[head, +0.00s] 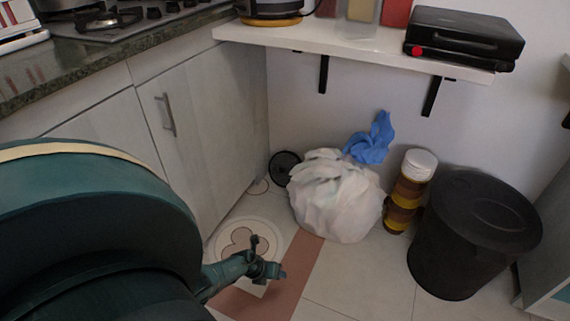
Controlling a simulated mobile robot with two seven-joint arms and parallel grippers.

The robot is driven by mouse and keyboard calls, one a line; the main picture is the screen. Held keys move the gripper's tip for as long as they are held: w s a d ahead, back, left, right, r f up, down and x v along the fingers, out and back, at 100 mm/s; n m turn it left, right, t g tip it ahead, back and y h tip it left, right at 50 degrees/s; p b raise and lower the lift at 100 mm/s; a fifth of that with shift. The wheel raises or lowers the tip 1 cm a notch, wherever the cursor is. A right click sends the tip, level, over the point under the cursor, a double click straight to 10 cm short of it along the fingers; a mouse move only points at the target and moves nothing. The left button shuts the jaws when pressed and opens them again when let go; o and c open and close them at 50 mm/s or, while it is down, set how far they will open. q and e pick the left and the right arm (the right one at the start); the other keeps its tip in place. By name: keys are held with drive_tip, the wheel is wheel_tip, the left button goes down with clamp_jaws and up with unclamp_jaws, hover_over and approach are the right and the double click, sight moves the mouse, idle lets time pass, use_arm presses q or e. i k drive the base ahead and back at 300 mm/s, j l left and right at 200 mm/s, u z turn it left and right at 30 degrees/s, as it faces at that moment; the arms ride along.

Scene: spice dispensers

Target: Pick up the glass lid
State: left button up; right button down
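A round, dark-rimmed disc (284,168) with a small knob-like centre stands on edge in the corner, between the cabinet and a white bag. It may be the glass lid, but it is too small and dark to be sure. My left gripper (268,257) is low over the floor, in front of the bag and well apart from the disc. Its two fingers look spread with nothing between them. My large teal arm link covers the lower left. My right gripper is not in view.
A stuffed white bag (335,197) with a blue cloth (371,140), a stacked jar (407,190) and a black bin (471,233) line the wall. A shelf (355,45) holding a black appliance (463,36) juts out above. Cabinets (205,120) stand left. Tiled floor is clear in front.

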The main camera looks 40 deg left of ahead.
sight(283, 162)
drive_tip(key=i+j, duration=0.35)
drive_tip(key=j, duration=0.15)
drive_tip(key=i+j, duration=0.35)
drive_tip(key=j, duration=0.15)
drive_tip(key=i+j, duration=0.35)
drive_tip(key=j, duration=0.2)
drive_tip(key=i+j, duration=0.35)
drive_tip(key=j, duration=0.15)
